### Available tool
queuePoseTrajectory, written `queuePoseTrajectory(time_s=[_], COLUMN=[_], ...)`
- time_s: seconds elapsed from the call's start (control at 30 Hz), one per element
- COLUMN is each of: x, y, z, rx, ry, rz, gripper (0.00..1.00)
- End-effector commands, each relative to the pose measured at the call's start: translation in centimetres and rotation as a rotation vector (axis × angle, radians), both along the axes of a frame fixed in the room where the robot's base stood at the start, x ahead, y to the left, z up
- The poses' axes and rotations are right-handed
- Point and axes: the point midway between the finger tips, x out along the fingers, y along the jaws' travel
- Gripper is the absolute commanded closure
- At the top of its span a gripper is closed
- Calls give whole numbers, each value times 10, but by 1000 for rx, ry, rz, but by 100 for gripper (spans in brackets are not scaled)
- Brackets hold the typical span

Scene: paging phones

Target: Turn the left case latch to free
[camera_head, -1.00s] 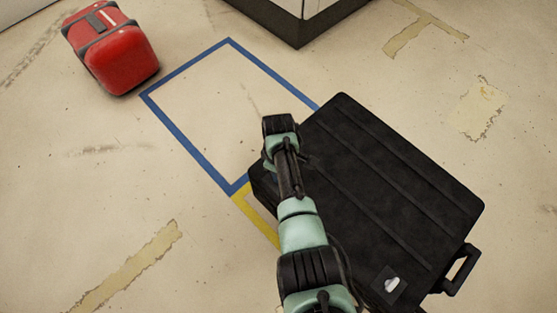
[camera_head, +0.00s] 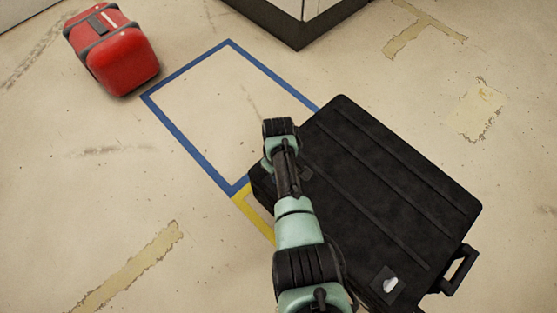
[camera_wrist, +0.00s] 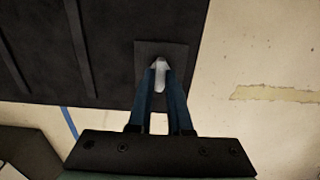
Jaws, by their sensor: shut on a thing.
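A black case (camera_head: 390,190) lies flat on the floor, with ridges along its top and a handle (camera_head: 461,270) at its lower right. One pale latch (camera_head: 390,284) on a dark square plate shows near the case's lower corner. Another pale latch (camera_wrist: 161,72), on a square plate (camera_wrist: 147,50) near the case's edge, shows in the wrist view. My gripper (camera_wrist: 160,82) is shut on this latch, a blue finger on each side. In the head view my arm reaches over the case's left end and hides this latch and the fingertips.
A blue taped outline (camera_head: 190,143) on the floor borders the case's left side, with yellow tape (camera_head: 252,214) below it. A red suitcase (camera_head: 120,55) stands at upper left. A dark-based cabinet (camera_head: 290,25) is at the top. Floor between them is clear.

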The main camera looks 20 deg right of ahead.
Motion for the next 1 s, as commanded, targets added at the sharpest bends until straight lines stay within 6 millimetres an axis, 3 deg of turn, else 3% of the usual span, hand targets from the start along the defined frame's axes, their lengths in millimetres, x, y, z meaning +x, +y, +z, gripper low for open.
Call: queuePoseTrajectory(time_s=[0.1, 0.13, 0.3, 0.67, 0.77, 1.0], x=[0, 0, 0, 1, 0, 0], y=[0, 0, 0, 0, 0, 0], z=[0, 0, 0, 6, 19, 69], rx=[1, 2, 2, 1, 1, 1], ry=[-1, -2, -2, -2, -2, -2], rz=[-2, -2, -1, 0, 0, -1], gripper=[100, 81, 52, 52, 52, 52])
